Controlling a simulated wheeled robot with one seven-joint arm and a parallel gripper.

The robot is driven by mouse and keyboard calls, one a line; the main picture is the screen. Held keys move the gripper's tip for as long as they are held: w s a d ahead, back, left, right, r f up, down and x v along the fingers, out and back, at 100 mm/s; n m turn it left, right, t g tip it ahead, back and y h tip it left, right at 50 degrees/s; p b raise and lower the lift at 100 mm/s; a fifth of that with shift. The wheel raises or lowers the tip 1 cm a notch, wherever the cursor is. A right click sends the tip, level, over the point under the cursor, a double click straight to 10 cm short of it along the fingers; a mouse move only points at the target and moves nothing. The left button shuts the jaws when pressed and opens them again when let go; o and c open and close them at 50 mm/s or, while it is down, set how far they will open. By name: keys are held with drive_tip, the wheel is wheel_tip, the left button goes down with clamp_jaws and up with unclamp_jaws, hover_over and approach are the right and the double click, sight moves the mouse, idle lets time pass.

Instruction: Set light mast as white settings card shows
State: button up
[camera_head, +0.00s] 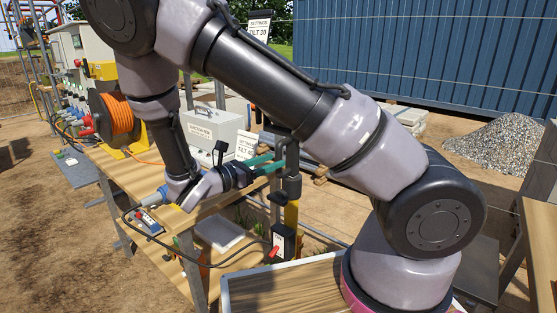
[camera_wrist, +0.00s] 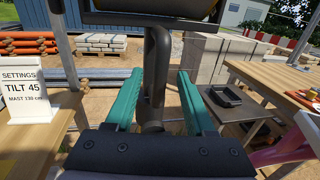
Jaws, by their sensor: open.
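The white settings card (camera_wrist: 22,92) stands at the left in the wrist view and reads "SETTINGS TILT 45, MAST 130 cm". It also shows in the head view (camera_head: 246,146). My gripper (camera_head: 268,163) is open, its two green fingers pointing right. In the wrist view my gripper (camera_wrist: 160,80) has a grey upright post (camera_wrist: 155,85) between its fingers, apparently touching neither. A dark housing with a yellow edge (camera_wrist: 155,14) crosses the top of that view above the post. In the head view, a post with a yellow section (camera_head: 291,216) stands just right of my gripper, partly hidden by my arm.
A second card (camera_head: 258,42), with a black top, reads "TILT 30". An orange cable reel (camera_head: 117,113) and a grey box (camera_head: 212,124) stand on the wooden bench (camera_head: 130,171). A black tray (camera_wrist: 226,97) lies at the right. A red-handled part (camera_head: 274,252) sits low near the post.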

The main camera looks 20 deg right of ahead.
sight(279, 171)
drive_tip(key=shift+x, duration=1.65)
drive_tip(key=shift+c, duration=0.2)
clamp_jaws()
drive_tip(key=shift+r, duration=0.1)
